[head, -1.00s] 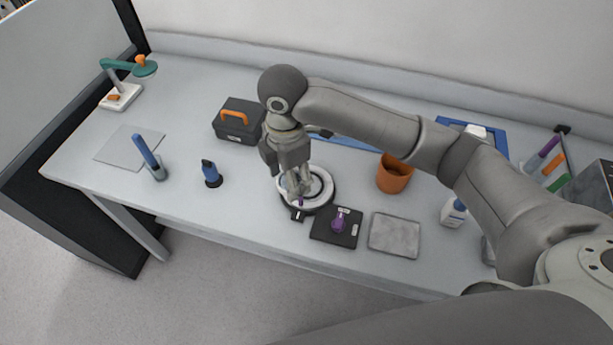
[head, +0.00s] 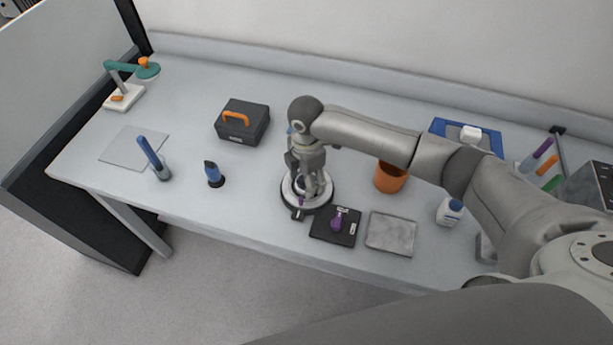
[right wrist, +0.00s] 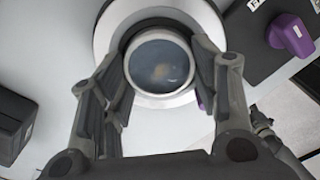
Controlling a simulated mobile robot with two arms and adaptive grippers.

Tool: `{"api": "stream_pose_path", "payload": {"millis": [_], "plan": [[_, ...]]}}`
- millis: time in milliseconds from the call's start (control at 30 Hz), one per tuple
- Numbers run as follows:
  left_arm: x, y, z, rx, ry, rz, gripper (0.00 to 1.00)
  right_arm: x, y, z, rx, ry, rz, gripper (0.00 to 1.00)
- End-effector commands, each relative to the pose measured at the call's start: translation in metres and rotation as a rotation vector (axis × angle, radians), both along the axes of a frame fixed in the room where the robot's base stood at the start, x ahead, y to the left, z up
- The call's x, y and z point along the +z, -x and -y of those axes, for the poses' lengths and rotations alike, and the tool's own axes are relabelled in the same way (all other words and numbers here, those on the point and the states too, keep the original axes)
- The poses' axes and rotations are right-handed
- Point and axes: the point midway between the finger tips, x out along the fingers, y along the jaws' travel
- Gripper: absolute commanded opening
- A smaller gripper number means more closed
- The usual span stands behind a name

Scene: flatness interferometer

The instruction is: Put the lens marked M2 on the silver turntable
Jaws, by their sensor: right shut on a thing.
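A round lens (right wrist: 158,64) in a pale ring sits between the fingers of my right gripper (right wrist: 163,52), which is shut on it. No M2 mark is readable on it. The turntable, a silver-white disc on a dark base (head: 326,190), lies near the front edge of the bench. In the right wrist view the turntable (right wrist: 112,20) shows behind the lens. In the head view my right gripper (head: 308,190) is over the turntable, pointing down and hiding part of it. I cannot tell whether the lens touches the disc. My left gripper is not in view.
A black plate with a purple knob (head: 337,222) adjoins the turntable's right; a grey slab (head: 391,234) lies beyond. An orange pot (head: 391,178) stands behind right, a dark toolbox (head: 243,123) behind left, a blue-topped tool (head: 213,174) left.

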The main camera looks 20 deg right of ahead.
Motion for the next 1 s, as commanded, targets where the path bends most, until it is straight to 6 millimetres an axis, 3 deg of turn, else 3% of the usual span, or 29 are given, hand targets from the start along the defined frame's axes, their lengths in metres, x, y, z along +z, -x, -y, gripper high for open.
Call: {"api": "stream_pose_path", "payload": {"millis": [167,200,367,767,1000], "plan": [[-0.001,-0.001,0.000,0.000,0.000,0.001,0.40,-0.002,0.000,0.000,-0.001,0.000,0.000,0.30],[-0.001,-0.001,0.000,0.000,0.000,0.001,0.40,-0.003,0.000,0.000,-0.001,0.000,0.000,0.57],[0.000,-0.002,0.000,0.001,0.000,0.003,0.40,-0.002,0.000,0.000,-0.001,0.000,0.000,0.77],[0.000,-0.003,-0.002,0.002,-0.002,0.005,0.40,0.002,0.000,0.000,-0.001,0.000,0.001,0.77],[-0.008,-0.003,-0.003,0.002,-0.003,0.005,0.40,0.041,-0.002,0.000,-0.001,-0.002,0.005,0.77]]}}
